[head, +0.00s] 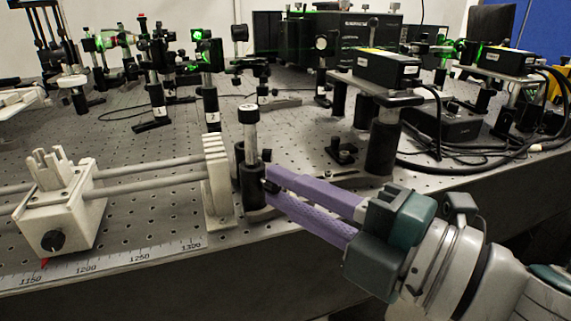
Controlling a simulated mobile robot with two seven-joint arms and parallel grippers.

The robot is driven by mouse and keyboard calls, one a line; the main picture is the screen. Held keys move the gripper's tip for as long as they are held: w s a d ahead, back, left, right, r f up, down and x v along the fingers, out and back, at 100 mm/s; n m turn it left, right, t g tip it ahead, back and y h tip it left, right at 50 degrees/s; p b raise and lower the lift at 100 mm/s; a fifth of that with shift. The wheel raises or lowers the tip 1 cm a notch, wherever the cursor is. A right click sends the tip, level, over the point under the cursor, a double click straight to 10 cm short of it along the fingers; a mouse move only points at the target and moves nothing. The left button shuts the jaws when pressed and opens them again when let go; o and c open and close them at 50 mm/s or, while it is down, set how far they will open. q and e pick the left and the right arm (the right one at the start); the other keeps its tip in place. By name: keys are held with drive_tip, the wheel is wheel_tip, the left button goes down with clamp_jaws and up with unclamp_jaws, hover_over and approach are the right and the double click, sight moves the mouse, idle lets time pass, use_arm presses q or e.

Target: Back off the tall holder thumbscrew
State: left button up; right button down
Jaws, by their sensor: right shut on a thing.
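The tall holder (251,190) is a black post holder at the front of the bench, just right of the pale rail's end block. My left gripper is out of view.
A pale rail end block (217,185) stands close left of the holder, and a white carriage (63,205) sits on the rail rods. A ruler (110,263) runs along the front edge. Behind right are a thick black post (382,145) and loose cables.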

idle(0.3)
drive_tip(key=c, duration=1.1)
unclamp_jaws()
drive_tip(key=v, duration=1)
